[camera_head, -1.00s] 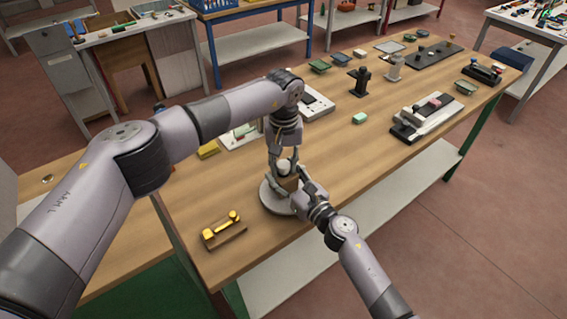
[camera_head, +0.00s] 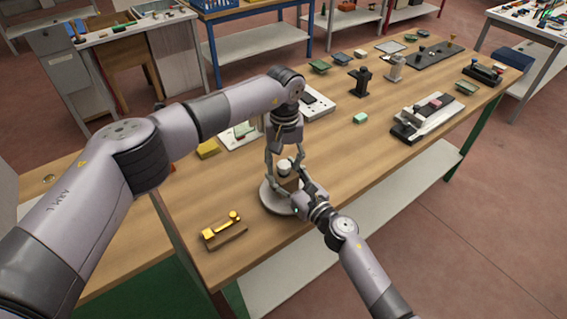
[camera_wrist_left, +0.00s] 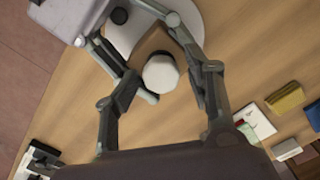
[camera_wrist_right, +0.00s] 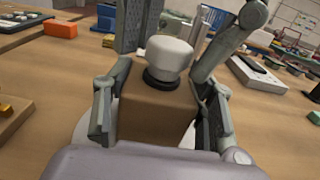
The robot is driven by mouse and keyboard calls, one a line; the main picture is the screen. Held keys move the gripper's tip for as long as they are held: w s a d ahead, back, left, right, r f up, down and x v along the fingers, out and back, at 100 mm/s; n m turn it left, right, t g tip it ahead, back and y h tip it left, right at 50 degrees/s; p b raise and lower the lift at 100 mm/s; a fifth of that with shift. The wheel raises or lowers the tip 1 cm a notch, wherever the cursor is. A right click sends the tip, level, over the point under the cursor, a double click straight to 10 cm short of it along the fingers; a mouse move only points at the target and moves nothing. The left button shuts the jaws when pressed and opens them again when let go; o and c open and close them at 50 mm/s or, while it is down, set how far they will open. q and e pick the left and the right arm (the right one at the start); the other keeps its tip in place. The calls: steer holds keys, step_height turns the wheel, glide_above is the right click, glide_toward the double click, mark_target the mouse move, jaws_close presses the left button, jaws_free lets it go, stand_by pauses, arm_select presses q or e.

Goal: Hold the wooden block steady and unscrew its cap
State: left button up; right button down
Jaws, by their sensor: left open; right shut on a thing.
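The brown wooden block (camera_head: 288,184) stands upright on a round light plate (camera_head: 270,203) near the table's front edge. Its white round cap (camera_head: 284,168) is on top, above a dark collar (camera_wrist_right: 162,80). My right gripper (camera_wrist_right: 158,108) is shut on the block, with a finger on each side. My left gripper (camera_head: 284,172) points down from above, open, its fingers spread either side of the cap. The left wrist view shows the cap (camera_wrist_left: 160,73) between these fingers with visible gaps, and part of the block (camera_wrist_left: 150,45) beneath.
A wooden piece with a gold-coloured fitting (camera_head: 224,230) lies left of the plate. Several fixtures stand farther right, including a grey-white device (camera_head: 428,117). Bare table lies right of the plate.

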arm_select(q)
step_height(320, 180, up, 4)
steer(key=shift+f, duration=0.1)
steer(key=shift+c, duration=0.3)
step_height(320, 180, up, 2)
steer(key=m, duration=0.4)
steer(key=shift+r+m, duration=0.65)
steer(key=shift+m, duration=0.55)
steer(key=shift+a+f, duration=0.1)
steer(key=shift+f, duration=3.8)
steer(key=shift+c, duration=0.3)
jaws_close()
